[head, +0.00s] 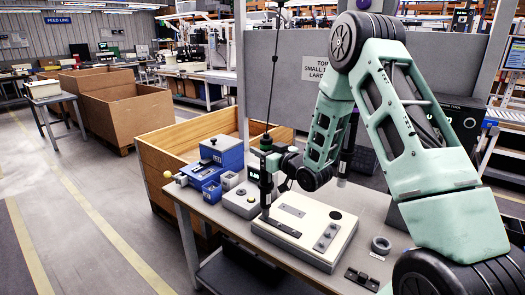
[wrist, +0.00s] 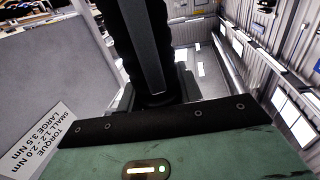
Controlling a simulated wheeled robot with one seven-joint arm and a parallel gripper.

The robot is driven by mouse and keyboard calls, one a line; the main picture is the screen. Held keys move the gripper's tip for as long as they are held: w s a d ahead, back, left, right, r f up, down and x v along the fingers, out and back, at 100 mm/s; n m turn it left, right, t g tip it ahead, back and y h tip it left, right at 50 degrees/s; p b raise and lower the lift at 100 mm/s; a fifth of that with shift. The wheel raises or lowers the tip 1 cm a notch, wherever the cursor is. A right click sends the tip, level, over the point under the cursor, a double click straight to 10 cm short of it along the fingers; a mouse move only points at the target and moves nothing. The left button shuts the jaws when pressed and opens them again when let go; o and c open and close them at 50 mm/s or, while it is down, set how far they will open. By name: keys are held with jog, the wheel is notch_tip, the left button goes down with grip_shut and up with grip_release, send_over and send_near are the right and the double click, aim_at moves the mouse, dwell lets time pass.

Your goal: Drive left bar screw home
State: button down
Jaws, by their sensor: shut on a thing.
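A dark screwdriver (head: 265,180) hangs upright from a cable above the bench. My gripper (head: 272,160) is shut around its body from the right. Its lower end reaches down to the left part of a cream-coloured block (head: 318,255), over the left bar (head: 281,227). I cannot tell if the bit touches the screw, which is too small to make out. In the wrist view the dark screwdriver body (wrist: 145,45) rises between my gripper's fingers (wrist: 155,90).
A grey panel with a torque sign (head: 333,70) stands behind.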

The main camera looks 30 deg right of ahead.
jog(key=shift+s+a+f+b, duration=0.1)
jog(key=shift+s+f+b, duration=0.05)
jog(key=shift+f+b, duration=0.8)
dwell(1.2)
jog(key=shift+r+p, duration=1.55)
jog(key=shift+r, duration=1.6)
